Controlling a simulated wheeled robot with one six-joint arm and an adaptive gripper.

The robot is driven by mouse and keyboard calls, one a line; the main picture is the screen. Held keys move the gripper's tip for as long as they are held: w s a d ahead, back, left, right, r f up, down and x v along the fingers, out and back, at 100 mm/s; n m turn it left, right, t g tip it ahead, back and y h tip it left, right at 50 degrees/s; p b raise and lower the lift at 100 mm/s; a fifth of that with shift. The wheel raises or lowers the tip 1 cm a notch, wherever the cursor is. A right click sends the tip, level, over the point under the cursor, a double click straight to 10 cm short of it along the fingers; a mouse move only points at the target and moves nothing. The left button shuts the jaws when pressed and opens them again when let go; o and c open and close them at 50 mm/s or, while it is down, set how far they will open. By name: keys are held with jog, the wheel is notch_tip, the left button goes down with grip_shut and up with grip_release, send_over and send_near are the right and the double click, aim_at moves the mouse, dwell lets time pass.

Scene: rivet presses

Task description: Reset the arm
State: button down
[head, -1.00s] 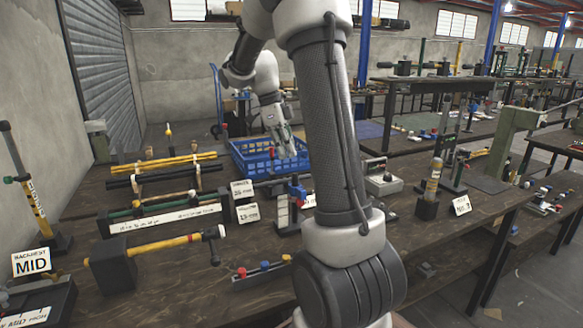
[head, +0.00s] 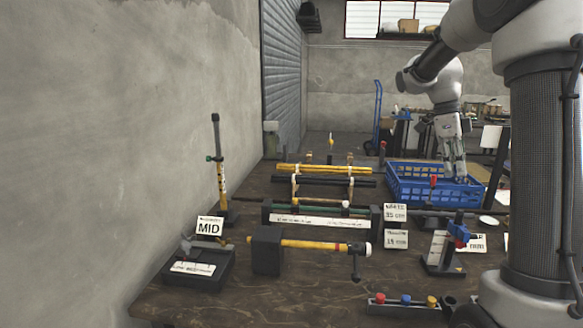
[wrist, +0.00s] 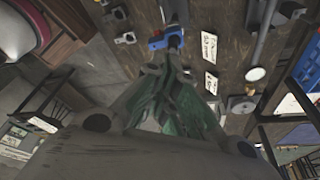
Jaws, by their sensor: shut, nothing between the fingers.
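My gripper (head: 455,176) hangs at the end of my arm at the right of the head view, with its fingers pointing down. In that view it appears in front of or over the blue crate (head: 409,190); I cannot tell its exact height or depth. The fingers are shut with nothing between them. In the wrist view my gripper (wrist: 172,75) points toward the brown bench top (wrist: 232,30), where a small blue and red fixture (wrist: 165,40) shows just beyond the fingertips.
A rack with yellow and black rods (head: 325,168) stands left of the crate. A yellow-handled tool (head: 310,244) sits in a dark block. The MID sign (head: 209,227) and a slim upright stand (head: 219,170) are near the left wall. Bare wood (head: 230,305) lies at the front.

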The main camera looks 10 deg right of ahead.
jog(key=s+a+n+t, duration=0.2)
jog(key=s+a+n, duration=0.2)
jog(key=s+n, duration=0.3)
jog(key=s+a+n+t+y, duration=0.1)
jog(key=s+a+n+t, duration=0.1)
jog(key=s+a+n, duration=0.3)
jog(key=s+a+n+t+y, duration=0.1)
jog(key=s+a+n+t, duration=0.2)
jog(key=s+n, duration=0.7)
jog(key=a+n, duration=0.1)
jog(key=n, duration=0.4)
jog(key=shift+s+a+f, duration=0.15)
jog(key=shift+a+f, duration=0.05)
jog(key=shift+a, duration=0.15)
